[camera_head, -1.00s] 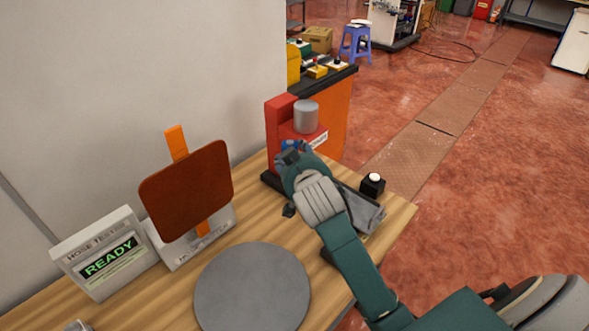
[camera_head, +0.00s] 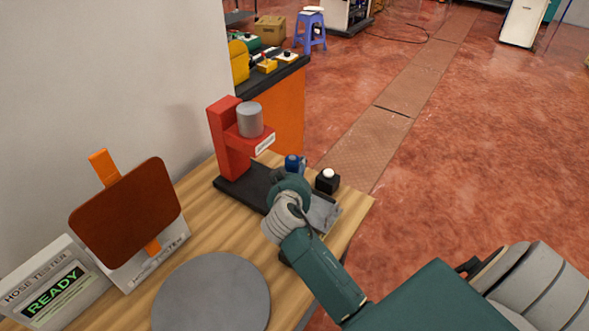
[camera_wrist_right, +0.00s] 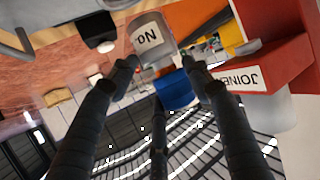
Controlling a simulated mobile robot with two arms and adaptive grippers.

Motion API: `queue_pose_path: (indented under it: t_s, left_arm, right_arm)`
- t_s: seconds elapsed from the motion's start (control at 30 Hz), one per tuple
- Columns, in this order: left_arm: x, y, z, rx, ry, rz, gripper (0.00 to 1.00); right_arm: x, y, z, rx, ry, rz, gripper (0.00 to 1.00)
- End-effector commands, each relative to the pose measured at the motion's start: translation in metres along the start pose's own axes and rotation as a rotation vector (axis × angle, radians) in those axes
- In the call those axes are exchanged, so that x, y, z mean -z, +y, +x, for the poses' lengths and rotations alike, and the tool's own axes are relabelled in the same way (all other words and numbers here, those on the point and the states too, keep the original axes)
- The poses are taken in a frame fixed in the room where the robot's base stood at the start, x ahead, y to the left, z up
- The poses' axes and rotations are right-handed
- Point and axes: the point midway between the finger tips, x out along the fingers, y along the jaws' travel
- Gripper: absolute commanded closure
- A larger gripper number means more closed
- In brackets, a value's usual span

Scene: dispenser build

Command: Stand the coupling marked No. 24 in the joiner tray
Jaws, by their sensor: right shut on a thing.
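The red joiner (camera_head: 228,150) stands on a dark base at the back of the bench, with a grey cylinder on its head; its label also shows in the right wrist view (camera_wrist_right: 245,78). A grey tray-like part (camera_head: 322,213) lies at the right end of that base, partly hidden by my arm. My right gripper (camera_head: 292,176) is above the base, right of the joiner. It is shut on a coupling with a grey body (camera_wrist_right: 150,40) marked "No."; the number is not readable. A blue part (camera_wrist_right: 175,90) shows between the fingers, and blue (camera_head: 293,162) shows beyond the gripper.
A black box with a white button (camera_head: 327,181) stands close right of my right gripper. A grey round plate (camera_head: 212,295), a brown paddle on a stand (camera_head: 128,212) and the hose tester reading READY (camera_head: 50,290) are at the left. The bench edge is at the right.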

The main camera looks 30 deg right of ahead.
Motion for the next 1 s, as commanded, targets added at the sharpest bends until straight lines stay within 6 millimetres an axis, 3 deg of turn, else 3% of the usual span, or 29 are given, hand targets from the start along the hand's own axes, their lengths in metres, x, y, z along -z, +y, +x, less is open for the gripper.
queue_pose_path:
  t_s: [0.4, 1.0]
  left_arm:
    - [-0.007, -0.002, 0.035, 0.003, -0.006, -0.003, 0.60]
    - [-0.005, 0.006, 0.036, -0.006, -0.003, -0.003, 0.60]
  right_arm:
    - [-0.037, -0.001, 0.016, 0.000, 0.004, -0.001, 0.97]
    - [-0.040, -0.001, 0.017, 0.001, 0.004, -0.001, 0.97]
